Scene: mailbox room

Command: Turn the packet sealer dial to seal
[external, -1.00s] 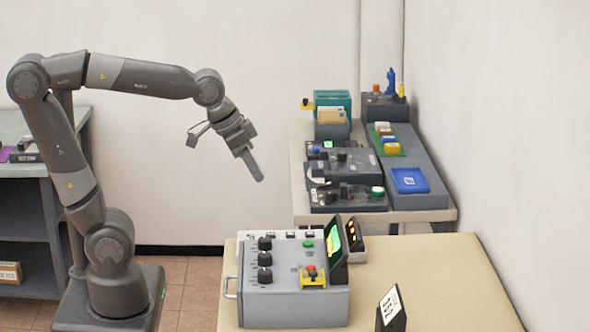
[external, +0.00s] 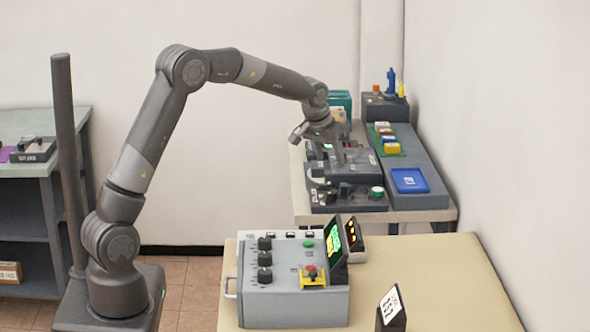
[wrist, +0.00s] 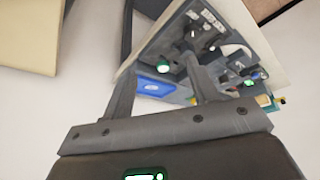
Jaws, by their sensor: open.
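Grey control units stand on the far table: a middle unit (external: 366,158) and a front unit (external: 352,204) with a green button (external: 377,191). I cannot read which one is the packet sealer, nor its dial's setting. My gripper (external: 338,148) is over the middle unit, its jaws partly lost against the dark housings. In the wrist view my gripper (wrist: 165,62) has its two fingers apart with nothing held. Contact with any knob cannot be seen.
A blue tray (external: 410,180) and coloured blocks (external: 386,139) lie on the long grey stand at right. A green holder (external: 341,99) stands behind my gripper. The near table carries a control box (external: 290,303) with black knobs, screens and a sign (external: 392,306).

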